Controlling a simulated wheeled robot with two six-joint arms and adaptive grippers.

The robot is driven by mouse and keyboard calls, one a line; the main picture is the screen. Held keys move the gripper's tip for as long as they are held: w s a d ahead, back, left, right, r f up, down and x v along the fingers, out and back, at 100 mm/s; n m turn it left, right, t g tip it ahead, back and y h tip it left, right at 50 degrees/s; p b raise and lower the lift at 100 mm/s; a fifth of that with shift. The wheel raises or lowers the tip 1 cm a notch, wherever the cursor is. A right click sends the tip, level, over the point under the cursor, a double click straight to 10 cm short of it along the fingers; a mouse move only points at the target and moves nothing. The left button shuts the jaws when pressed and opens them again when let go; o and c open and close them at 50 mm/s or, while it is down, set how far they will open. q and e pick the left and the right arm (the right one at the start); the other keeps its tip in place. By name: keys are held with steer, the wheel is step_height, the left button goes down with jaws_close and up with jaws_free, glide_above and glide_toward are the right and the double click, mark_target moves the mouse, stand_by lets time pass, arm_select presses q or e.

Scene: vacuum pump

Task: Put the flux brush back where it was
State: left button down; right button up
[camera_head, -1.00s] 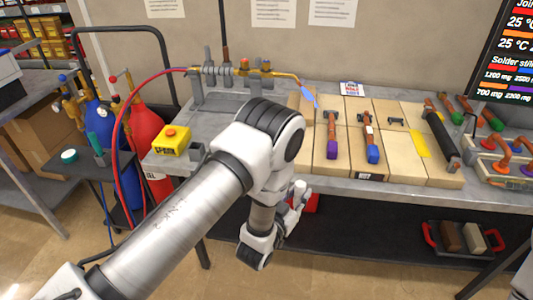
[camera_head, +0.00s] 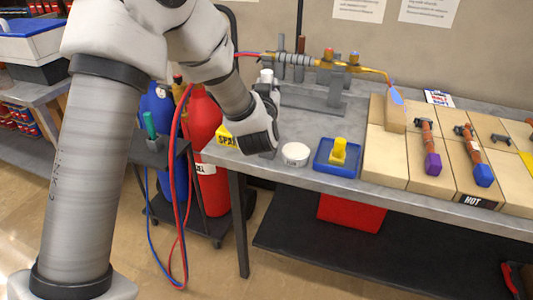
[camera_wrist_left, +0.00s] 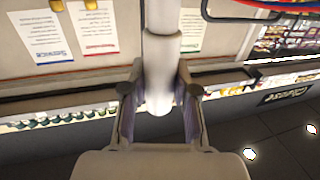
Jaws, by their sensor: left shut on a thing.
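My left arm reaches over the left end of the grey workbench (camera_head: 290,185). My left gripper (camera_head: 268,92) shows only in part behind my wrist in the head view. In the left wrist view its two fingers (camera_wrist_left: 160,104) are shut on a pale cylinder with a collar, which I take to be the flux brush (camera_wrist_left: 160,72). Its thinner part runs out of the top of that view. The brush cannot be made out clearly in the head view. A small white round pot (camera_head: 295,153) stands on the bench, right of my wrist. My right gripper is not in view.
A blue tray (camera_head: 323,168) with a yellow thing (camera_head: 340,150) sits right of the pot. A yellow box (camera_head: 228,138) is partly hidden by my wrist. A torch rack (camera_head: 335,90) stands behind. Tan blocks (camera_head: 390,160) fill the right. Gas bottles (camera_head: 203,120) stand left.

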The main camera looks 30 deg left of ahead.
arm_select(q)
steer(key=shift+w+f, duration=0.25)
steer(key=shift+f, duration=0.1)
steer(key=f, duration=0.8)
steer(key=shift+s+d+f+p, duration=0.15)
steer(key=shift+d+f+p, duration=0.05)
steer(key=shift+f+p, duration=0.1)
steer(key=shift+d, duration=0.1)
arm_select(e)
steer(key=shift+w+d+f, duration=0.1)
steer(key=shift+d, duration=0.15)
arm_select(q)
steer(key=shift+s+f, duration=0.1)
steer(key=c, duration=0.9)
jaws_free()
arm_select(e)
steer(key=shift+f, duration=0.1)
